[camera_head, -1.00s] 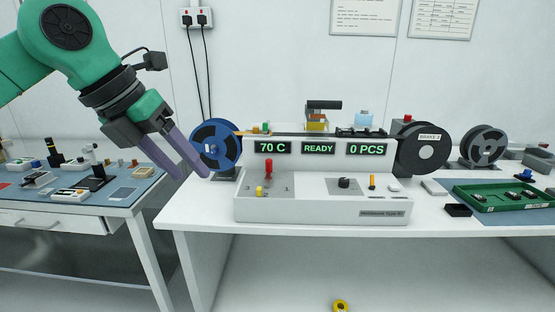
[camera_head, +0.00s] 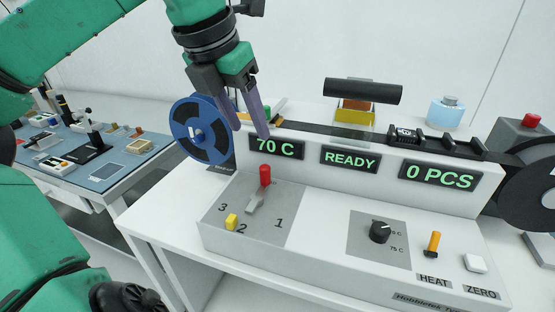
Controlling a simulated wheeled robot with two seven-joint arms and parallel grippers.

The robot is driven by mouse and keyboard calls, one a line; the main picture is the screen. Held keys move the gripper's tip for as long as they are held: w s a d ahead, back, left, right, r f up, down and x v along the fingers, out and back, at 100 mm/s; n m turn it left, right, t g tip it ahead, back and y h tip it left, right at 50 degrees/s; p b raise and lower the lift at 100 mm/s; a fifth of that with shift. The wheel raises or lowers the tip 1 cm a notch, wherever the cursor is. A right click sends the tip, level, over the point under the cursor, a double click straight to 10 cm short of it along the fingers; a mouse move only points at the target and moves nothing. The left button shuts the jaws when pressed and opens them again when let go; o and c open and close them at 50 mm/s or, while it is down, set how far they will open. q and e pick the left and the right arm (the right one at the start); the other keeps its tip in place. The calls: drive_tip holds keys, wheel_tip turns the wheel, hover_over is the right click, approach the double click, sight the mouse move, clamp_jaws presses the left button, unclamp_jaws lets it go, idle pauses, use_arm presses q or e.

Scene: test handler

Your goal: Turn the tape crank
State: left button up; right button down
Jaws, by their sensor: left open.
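The test handler (camera_head: 330,262) stands on the white bench, with displays reading 70 C, READY and 0 PCS. On its front left is a grey plate marked 1, 2, 3 with a red-knobbed crank (camera_head: 265,177) and a yellow piece (camera_head: 231,221) near the 2. A blue reel (camera_head: 200,133) with a hub handle is at the handler's left end. My left gripper (camera_head: 251,130) is open, its purple fingers pointing down just right of the blue reel and above the crank, touching neither as far as I can tell. My right gripper is not in view.
A black dial (camera_head: 380,232), an orange lever (camera_head: 432,244) and a white button (camera_head: 475,263) are at the front right. A dark reel (camera_head: 530,190) is at the right end. A black-handled press (camera_head: 362,91) rises behind the displays. A blue-topped side table (camera_head: 75,150) stands left.

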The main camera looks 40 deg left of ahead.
sight(264, 167)
use_arm(q)
drive_tip(key=x, duration=1.2)
drive_tip(key=shift+s+f+b, duration=0.1)
drive_tip(key=shift+f+b, duration=0.05)
drive_tip(key=shift+b, duration=0.25)
drive_tip(key=shift+f, duration=0.4)
clamp_jaws()
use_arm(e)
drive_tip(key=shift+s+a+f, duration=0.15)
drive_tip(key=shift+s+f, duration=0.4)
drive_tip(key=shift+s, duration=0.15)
